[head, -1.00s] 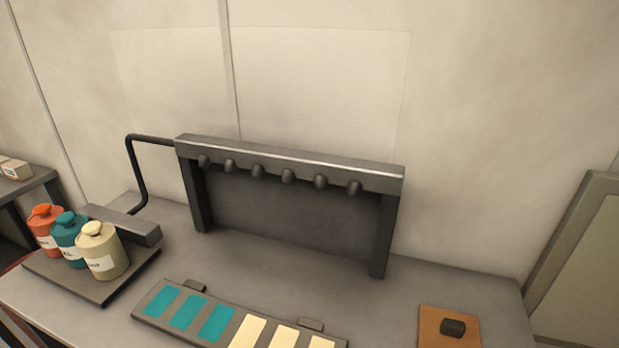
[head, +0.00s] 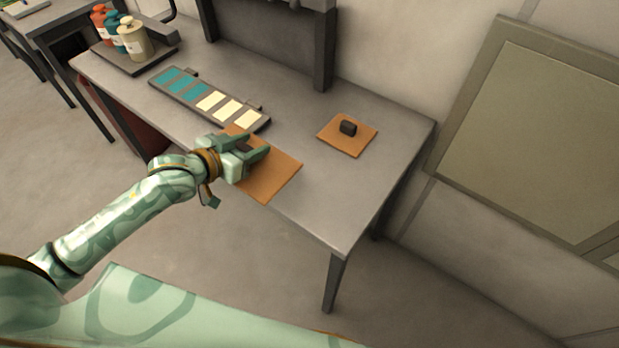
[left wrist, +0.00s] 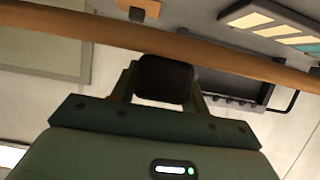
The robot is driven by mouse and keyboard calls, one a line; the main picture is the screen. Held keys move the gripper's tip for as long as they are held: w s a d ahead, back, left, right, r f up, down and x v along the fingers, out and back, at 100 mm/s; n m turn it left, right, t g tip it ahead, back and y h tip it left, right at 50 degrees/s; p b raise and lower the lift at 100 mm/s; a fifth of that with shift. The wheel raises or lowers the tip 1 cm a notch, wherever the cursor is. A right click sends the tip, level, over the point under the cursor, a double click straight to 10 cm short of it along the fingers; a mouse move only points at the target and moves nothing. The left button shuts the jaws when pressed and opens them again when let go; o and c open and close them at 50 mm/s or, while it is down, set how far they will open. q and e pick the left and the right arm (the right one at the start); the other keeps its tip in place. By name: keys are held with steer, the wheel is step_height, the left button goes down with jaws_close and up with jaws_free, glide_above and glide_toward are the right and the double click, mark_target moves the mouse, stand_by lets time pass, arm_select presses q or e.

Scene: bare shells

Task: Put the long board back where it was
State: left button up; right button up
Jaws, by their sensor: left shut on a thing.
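The long board (head: 272,178) is a flat orange-brown board with a black knob. It shows across the table's front edge in the head view. My left gripper (head: 247,151) is shut on its knob. In the left wrist view the black knob (left wrist: 164,80) sits between the fingers, and the board (left wrist: 235,63) is seen nearly edge-on. I cannot tell its exact height over the table. A smaller square orange board (head: 336,142) with a black knob (head: 348,127) lies on the table to its right. My right gripper is not in view.
A grey panel (head: 188,98) with teal and cream patches lies just behind the long board. Several bottles (head: 133,40) stand on a dark tray at the back left. A dark rack (head: 323,48) stands at the back. The table's (head: 345,205) front right is bare.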

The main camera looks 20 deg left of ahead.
arm_select(q)
steer(key=shift+w+a+r, duration=0.1)
steer(key=shift+w, duration=0.8)
steer(key=w+d+f+b, duration=0.1)
steer(key=d+f, duration=0.2)
steer(key=w+d+f+b, duration=0.1)
steer(key=w+d+f, duration=0.1)
steer(key=d+f, duration=0.1)
steer(key=w+d+f+b, duration=0.1)
steer(key=w+d+f, duration=0.1)
steer(key=d, duration=0.2)
steer(key=shift+w+d+f+b, duration=0.1)
steer(key=shift+d+f+b, duration=0.2)
steer(key=shift+d+f, duration=0.1)
steer(key=f, duration=0.1)
steer(key=f+b, duration=0.1)
steer(key=f, duration=0.1)
steer(key=shift+d+f+b, duration=0.3)
steer(key=shift+f, duration=0.05)
steer(key=shift+w+f, duration=0.1)
steer(key=shift+f, duration=0.05)
